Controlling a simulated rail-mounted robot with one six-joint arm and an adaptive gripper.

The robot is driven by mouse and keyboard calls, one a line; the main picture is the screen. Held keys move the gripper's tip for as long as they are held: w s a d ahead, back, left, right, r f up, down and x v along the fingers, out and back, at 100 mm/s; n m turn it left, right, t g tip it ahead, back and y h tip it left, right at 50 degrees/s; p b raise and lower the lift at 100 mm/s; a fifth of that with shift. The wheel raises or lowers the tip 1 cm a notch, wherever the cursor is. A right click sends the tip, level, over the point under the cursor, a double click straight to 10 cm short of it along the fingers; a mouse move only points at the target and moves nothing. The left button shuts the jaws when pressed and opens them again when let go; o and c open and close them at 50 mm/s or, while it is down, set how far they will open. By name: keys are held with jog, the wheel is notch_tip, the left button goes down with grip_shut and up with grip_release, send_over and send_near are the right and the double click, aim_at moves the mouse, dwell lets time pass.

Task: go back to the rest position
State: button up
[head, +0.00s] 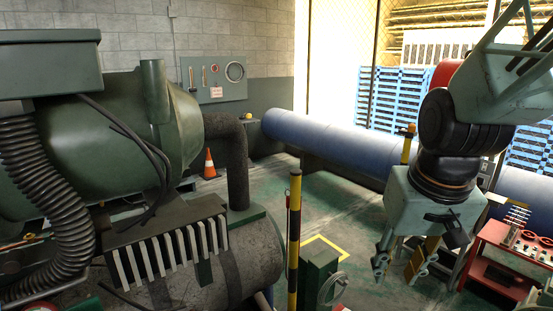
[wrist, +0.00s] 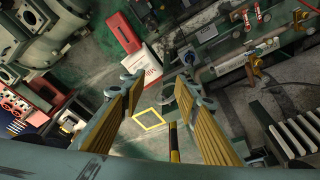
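My gripper (head: 397,272) hangs at the right of the head view, pointing down with its two fingers apart. In the wrist view my gripper (wrist: 158,88) shows two yellow-ribbed fingers with a wide gap between them. Nothing is held between the fingers, and the floor shows through the gap. The fingers look clear of everything around them.
A yellow-black post (head: 294,235) and a green box (head: 320,277) stand left of my gripper. A red cart (head: 500,264) with small parts stands to its right. A large blue pipe (head: 335,143) runs behind. Green machinery (head: 95,150) fills the left.

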jog(key=s+a+r, duration=0.1)
jog(key=s+r, duration=0.1)
jog(key=s, duration=0.4)
jog(key=s+a+r, duration=0.1)
jog(key=s+r, duration=0.2)
jog(key=s, duration=0.4)
jog(key=s+a+r+t, duration=0.1)
jog(key=s+r, duration=0.2)
jog(key=s, duration=0.3)
jog(key=shift+s+r+n, duration=0.2)
jog(key=shift+n, duration=0.2)
jog(key=shift+f, duration=0.1)
